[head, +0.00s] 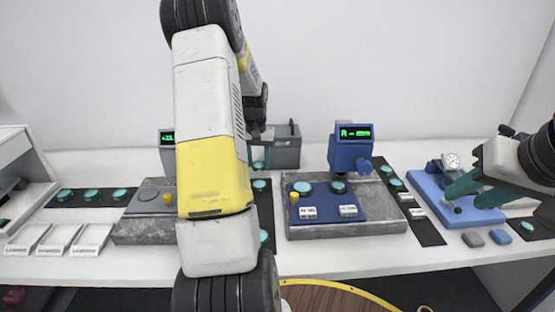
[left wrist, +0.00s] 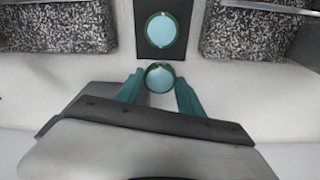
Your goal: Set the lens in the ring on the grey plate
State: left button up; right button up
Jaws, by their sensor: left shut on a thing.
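My left gripper (left wrist: 160,80) is shut on a round pale-blue lens with a teal rim (left wrist: 160,77), seen in the left wrist view. In the head view my left gripper (head: 259,158) hangs beyond the dark mat between the two granite blocks, partly behind my arm. The grey plate (head: 150,188) lies on the left granite block, with a faint ring outline on it; my arm hides its right part. The held lens is apart from the plate. My right gripper (head: 464,198) is open and appears empty, over the blue gauge base at the right.
A dark mat (left wrist: 145,52) with another lens (left wrist: 160,31) lies between the granite blocks. Display posts (head: 352,150) stand behind. White trays (head: 60,238) lie at the left, a dial gauge (head: 452,161) at the right.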

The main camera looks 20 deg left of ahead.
aim_at(257, 162)
pick_arm(q)
jog(key=shift+w+a+f, duration=0.1)
jog(key=shift+w+a, duration=0.55)
jog(key=shift+w, duration=0.15)
jog(key=shift+f, duration=1.7)
jog(key=shift+f, duration=0.15)
jog(key=o, duration=1.4)
